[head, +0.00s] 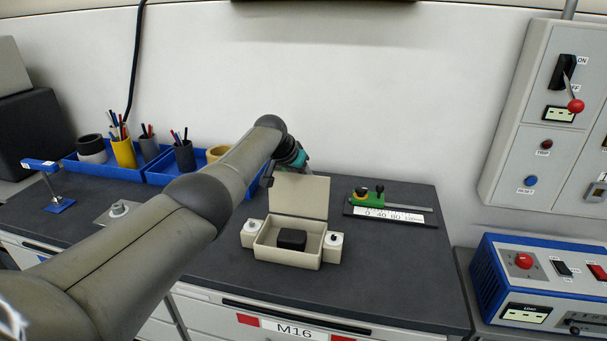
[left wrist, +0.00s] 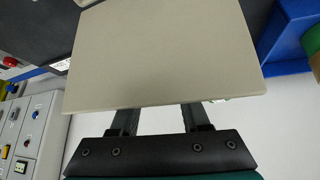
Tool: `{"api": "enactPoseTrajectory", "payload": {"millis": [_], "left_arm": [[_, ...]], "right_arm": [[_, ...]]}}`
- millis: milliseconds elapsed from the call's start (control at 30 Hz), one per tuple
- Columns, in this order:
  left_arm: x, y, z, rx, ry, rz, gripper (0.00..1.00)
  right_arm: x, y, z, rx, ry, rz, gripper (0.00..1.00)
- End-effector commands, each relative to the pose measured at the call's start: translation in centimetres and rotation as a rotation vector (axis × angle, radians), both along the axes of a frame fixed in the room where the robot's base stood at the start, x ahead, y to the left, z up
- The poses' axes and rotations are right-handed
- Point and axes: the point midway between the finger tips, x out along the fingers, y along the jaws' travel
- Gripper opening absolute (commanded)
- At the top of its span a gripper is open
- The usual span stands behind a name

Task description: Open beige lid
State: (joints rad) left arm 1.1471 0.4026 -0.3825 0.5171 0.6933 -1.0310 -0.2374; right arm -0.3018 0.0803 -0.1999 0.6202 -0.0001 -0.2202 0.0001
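The beige lid (head: 300,195) stands up, hinged at the back of a small beige box (head: 288,257) on the dark bench. The box is open and a black block (head: 292,239) lies inside. My left gripper (head: 302,168) is at the lid's upper left edge, partly behind it. In the left wrist view the lid (left wrist: 165,55) fills the upper middle and covers the fingertips. The two fingers of the left gripper (left wrist: 160,116) show apart below the lid's edge, with nothing seen between them. Whether they touch the lid cannot be told. My right gripper is not in view.
White knobbed blocks (head: 251,232) (head: 333,243) flank the box. Blue trays (head: 150,178) with pen cups stand behind my left arm. A green slider with a scale (head: 390,213) lies right of the lid. Control panels (head: 545,150) are at the right. The bench's front right is clear.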

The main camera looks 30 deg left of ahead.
Motion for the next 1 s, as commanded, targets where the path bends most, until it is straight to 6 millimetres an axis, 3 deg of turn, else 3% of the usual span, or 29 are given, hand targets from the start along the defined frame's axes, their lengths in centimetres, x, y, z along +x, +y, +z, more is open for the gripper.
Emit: {"api": "enactPoseTrajectory", "payload": {"millis": [133,533,1000], "left_arm": [[0.0,0.0,0.1,-0.001,-0.001,0.000,0.61],[-0.1,0.0,0.7,-0.005,-0.005,0.000,0.61],[-2.1,0.2,3.5,-0.005,-0.006,0.000,0.61]], "right_arm": [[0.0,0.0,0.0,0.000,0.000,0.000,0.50],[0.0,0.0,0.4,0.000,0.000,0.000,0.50],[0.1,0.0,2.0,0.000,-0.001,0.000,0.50]]}}
